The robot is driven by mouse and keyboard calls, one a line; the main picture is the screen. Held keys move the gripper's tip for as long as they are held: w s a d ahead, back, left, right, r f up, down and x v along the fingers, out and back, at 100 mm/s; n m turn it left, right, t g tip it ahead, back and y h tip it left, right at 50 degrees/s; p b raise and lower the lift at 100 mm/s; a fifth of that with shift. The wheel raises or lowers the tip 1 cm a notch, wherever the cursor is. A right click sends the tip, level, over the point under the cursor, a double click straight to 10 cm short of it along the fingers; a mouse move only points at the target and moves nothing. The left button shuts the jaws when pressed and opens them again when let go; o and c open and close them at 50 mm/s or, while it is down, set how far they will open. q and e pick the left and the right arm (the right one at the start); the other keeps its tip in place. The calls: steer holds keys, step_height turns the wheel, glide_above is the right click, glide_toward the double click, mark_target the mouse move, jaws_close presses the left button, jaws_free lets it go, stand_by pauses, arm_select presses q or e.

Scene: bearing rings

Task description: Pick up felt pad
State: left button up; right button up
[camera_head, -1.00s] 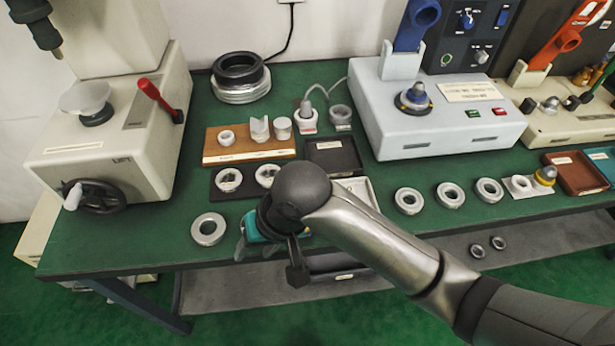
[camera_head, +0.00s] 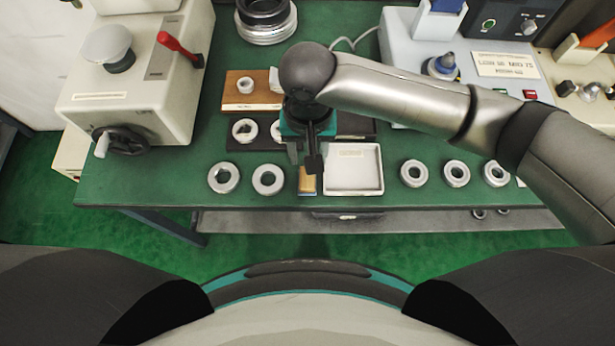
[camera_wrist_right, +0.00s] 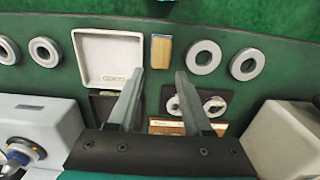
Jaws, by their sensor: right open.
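A small tan rectangular block (camera_head: 307,181), which looks like the felt pad, lies on the green table near its front edge, just left of a white tray. In the right wrist view the felt pad (camera_wrist_right: 161,51) lies just beyond the fingertips, roughly between their lines. My right gripper (camera_head: 306,158) points down over the table behind the felt pad. Its two fingers (camera_wrist_right: 159,78) are spread with nothing between them. In the head view the gripper partly hides the far end of the pad. My left gripper is not in view.
The white tray (camera_head: 353,188) is close on the right of the pad; a metal ring (camera_head: 268,179) lies on its left. A dark ring holder (camera_head: 235,142) and wooden block (camera_head: 240,102) stand behind. More rings (camera_head: 414,172) lie further right. A press (camera_head: 140,75) stands left.

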mark_target(307, 178)
step_height(307, 178, down, 4)
steer(key=shift+b, duration=0.35)
step_height(307, 178, down, 5)
steer(key=shift+s+a+b, duration=0.1)
steer(key=shift+s+b, duration=0.05)
steer(key=shift+b, duration=0.6)
jaws_close()
